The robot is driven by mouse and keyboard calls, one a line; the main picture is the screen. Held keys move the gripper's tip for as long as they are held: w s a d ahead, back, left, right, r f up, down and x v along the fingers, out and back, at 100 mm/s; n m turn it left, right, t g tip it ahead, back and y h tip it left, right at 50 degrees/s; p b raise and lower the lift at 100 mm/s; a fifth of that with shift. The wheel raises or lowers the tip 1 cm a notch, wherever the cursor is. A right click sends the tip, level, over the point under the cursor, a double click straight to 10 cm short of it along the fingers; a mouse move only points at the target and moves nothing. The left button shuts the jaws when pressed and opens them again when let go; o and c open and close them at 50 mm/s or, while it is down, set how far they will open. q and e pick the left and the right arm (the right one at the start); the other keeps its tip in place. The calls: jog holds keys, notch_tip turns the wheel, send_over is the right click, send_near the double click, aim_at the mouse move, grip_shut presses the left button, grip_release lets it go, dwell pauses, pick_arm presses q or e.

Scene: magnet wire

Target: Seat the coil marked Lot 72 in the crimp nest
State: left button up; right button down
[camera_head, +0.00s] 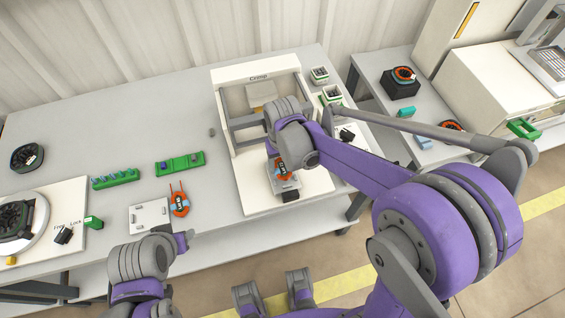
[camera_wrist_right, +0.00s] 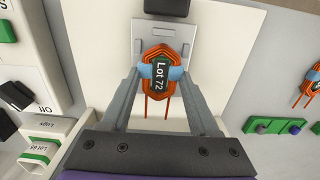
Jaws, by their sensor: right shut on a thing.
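The orange coil marked Lot 72 (camera_wrist_right: 159,72) has a dark label, blue bands and two wire leads pointing toward my palm in the right wrist view. My right gripper (camera_wrist_right: 158,76) is shut on it, one finger on each side. A grey metal plate (camera_wrist_right: 165,36), apparently the crimp nest, lies on the white base beneath the coil. The coil overlaps the plate; whether it touches is unclear. My left arm (camera_head: 140,264) is at the lower left; its fingertips cannot be made out.
The white Crimp frame (camera_head: 221,100) stands behind the nest. A second orange coil (camera_head: 180,202) lies beside a pegged plate (camera_head: 148,215) to the left. Labelled bins (camera_head: 320,74) stand at the right.

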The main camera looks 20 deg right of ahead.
jog(key=shift+f+b, duration=0.8)
jog(key=shift+f, duration=0.2)
dwell(0.3)
jog(key=shift+c, duration=0.3)
grip_release()
jog(key=shift+r, duration=0.1)
jog(key=shift+r+p, duration=1.75)
jog(key=shift+r, duration=0.7)
notch_tip(320, 180, up, 11)
jog(key=p, duration=0.1)
